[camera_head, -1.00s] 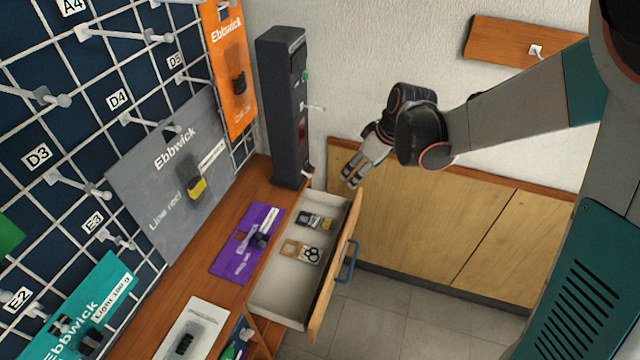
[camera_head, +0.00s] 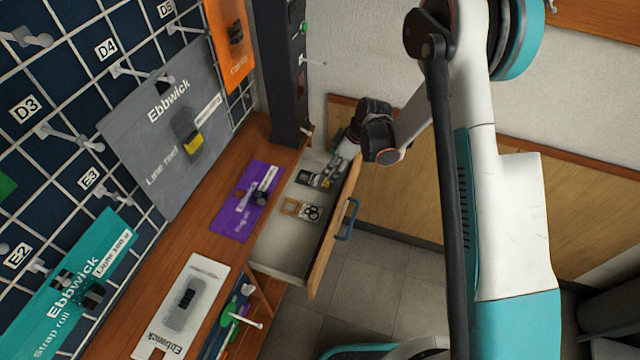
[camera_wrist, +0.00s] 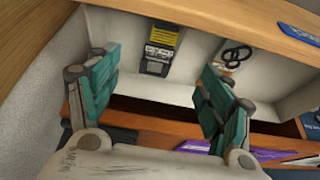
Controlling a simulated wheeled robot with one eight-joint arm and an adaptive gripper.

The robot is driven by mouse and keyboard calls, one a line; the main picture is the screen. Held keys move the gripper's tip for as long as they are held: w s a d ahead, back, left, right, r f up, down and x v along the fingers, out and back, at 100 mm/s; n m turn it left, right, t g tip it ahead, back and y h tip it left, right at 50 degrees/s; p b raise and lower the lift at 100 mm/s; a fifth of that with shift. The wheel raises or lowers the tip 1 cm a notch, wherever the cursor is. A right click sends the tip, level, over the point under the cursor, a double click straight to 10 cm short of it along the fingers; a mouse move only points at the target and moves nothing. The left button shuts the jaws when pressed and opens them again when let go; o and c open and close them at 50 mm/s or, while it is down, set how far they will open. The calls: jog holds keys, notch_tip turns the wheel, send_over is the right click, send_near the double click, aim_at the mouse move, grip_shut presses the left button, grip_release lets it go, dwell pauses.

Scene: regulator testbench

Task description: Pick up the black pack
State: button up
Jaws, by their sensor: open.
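A small black pack (camera_head: 308,178) with a yellow part lies in the open drawer (camera_head: 283,257), near its far end. In the wrist view the black pack (camera_wrist: 160,52) shows a yellow label and lies flat on the pale drawer floor. My gripper (camera_head: 337,165) is over the far end of the drawer, close to the pack, with its fingertips partly hard to make out. In the wrist view my gripper (camera_wrist: 158,95) has its teal fingers spread wide and nothing between them. The pack appears beyond the gap between them, apart from both fingers.
A card with black rings (camera_head: 311,212) lies in the drawer beside the pack. The wooden drawer front (camera_head: 335,225) with a blue handle (camera_head: 347,218) stands close by. A dark post (camera_head: 287,80) rises behind. A purple pack (camera_head: 243,205) and a white pack (camera_head: 186,305) lie on the bench.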

jog(key=b, duration=0.1)
send_over(320, 180)
jog(key=d, duration=0.3)
jog(key=f, duration=0.4)
jog(key=shift+s+a+f, duration=0.2)
jog(key=shift+s, duration=0.1)
jog(key=shift+b+x, duration=1.55)
jog(key=shift+x, duration=1.1)
jog(key=shift+a+r, duration=0.15)
jog(key=shift+a, duration=0.05)
jog(key=shift+f, duration=0.3)
jog(key=shift+s, duration=0.1)
jog(key=c, duration=1.3)
jog(key=shift+r, duration=0.15)
